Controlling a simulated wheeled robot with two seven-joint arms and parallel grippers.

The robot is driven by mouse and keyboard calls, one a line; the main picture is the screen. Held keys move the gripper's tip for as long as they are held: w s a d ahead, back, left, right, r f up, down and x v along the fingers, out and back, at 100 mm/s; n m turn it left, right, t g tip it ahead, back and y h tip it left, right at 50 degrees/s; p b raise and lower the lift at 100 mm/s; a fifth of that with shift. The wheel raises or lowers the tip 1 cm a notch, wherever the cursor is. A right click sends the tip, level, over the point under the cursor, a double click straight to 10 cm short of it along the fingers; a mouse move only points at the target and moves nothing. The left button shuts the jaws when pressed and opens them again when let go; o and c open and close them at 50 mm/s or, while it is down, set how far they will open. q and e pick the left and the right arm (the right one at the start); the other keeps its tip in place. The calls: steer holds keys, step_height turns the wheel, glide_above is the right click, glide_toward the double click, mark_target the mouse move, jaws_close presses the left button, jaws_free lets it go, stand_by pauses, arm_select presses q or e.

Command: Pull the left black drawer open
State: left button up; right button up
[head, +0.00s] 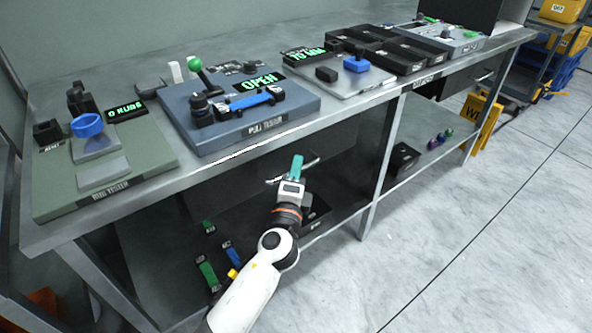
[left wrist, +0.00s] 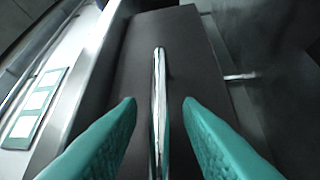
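The left black drawer (head: 335,142) is under the bench top, below the pull tester. Its bar handle (head: 312,161) is thin shiny metal. In the left wrist view the dark drawer front (left wrist: 190,45) fills the middle, and the handle (left wrist: 158,65) runs lengthwise between my fingers. My left gripper (head: 297,165) is at the handle. In the left wrist view its teal fingers (left wrist: 159,103) are apart, one on each side of the handle, with a visible gap on both sides. My right gripper is in neither view.
The metal bench (head: 230,157) carries the pull tester (head: 215,135), the rub tester (head: 60,190) and several black trays. Another black drawer (head: 455,84) is under its right end. A lower shelf holds straps and a black box (head: 402,158). The floor (head: 450,240) in front is clear.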

arm_select(q)
steer(key=shift+w, duration=0.2)
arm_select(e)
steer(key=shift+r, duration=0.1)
arm_select(q)
jaws_close()
steer(key=shift+s+d, duration=0.1)
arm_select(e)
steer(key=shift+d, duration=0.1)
